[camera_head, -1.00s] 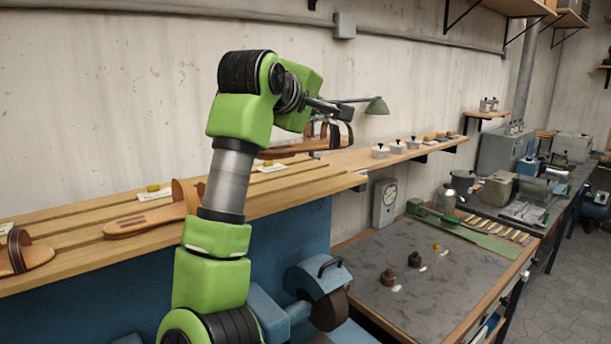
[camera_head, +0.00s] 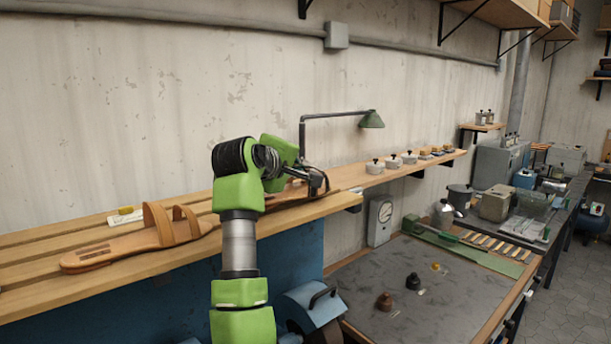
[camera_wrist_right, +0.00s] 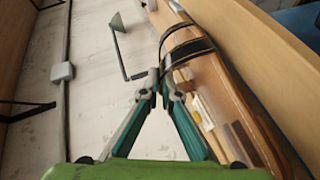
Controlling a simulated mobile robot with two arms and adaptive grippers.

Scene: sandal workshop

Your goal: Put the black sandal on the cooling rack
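The black sandal (camera_head: 288,195), with dark straps and a brown sole, is at the right end of the slatted wooden cooling rack (camera_head: 110,275). It appears low over or resting on the slats; contact under the sole is hidden. My right gripper (camera_head: 318,183) is at its strap. In the right wrist view the fingertips (camera_wrist_right: 160,80) come together at the edge of the dark strap (camera_wrist_right: 188,48) and appear to pinch it. My left gripper is not in view.
A tan sandal (camera_head: 140,240) lies on the rack to the left. A green lamp (camera_head: 371,119) stands behind my gripper. A grey-topped workbench (camera_head: 430,290) with small jars is at the lower right. A narrow shelf with several small pots (camera_head: 392,161) continues rightward.

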